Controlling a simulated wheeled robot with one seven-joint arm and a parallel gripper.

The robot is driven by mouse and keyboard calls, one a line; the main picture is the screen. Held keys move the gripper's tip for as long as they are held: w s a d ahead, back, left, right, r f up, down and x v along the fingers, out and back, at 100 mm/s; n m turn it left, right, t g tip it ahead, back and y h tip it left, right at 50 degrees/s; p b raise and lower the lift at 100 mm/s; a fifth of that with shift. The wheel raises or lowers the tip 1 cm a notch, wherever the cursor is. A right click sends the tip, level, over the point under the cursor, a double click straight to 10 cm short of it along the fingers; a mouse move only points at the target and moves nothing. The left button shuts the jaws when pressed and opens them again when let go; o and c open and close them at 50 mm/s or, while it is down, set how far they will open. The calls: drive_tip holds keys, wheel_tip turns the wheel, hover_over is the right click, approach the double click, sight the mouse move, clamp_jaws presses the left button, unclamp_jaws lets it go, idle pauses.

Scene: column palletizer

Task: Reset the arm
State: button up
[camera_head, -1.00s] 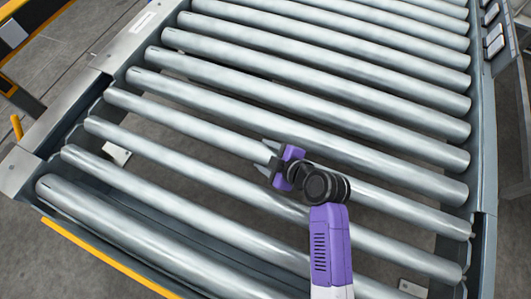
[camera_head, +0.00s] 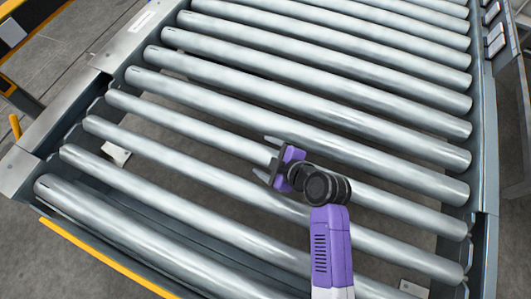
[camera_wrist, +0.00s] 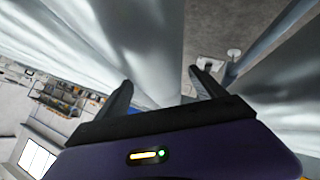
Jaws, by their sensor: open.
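My gripper (camera_head: 267,157) is above the roller conveyor (camera_head: 300,85), in the lower middle of the head view. Its two fingers point to the left and stand apart, with nothing between them. In the wrist view both dark fingers (camera_wrist: 160,88) show spread and empty in front of the rollers. My purple arm reaches up from the bottom edge of the head view. Whether the fingers touch a roller cannot be told.
The conveyor's metal side frame (camera_head: 85,95) runs along the left, and another frame (camera_head: 486,150) along the right. A yellow edge strip (camera_head: 110,260) lies at the lower left. The rollers carry no boxes.

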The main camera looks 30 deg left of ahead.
drive_tip(key=p+v, duration=0.1)
drive_tip(key=v, duration=0.6)
drive_tip(key=shift+d+r, duration=0.2)
drive_tip(key=shift+r, duration=0.15)
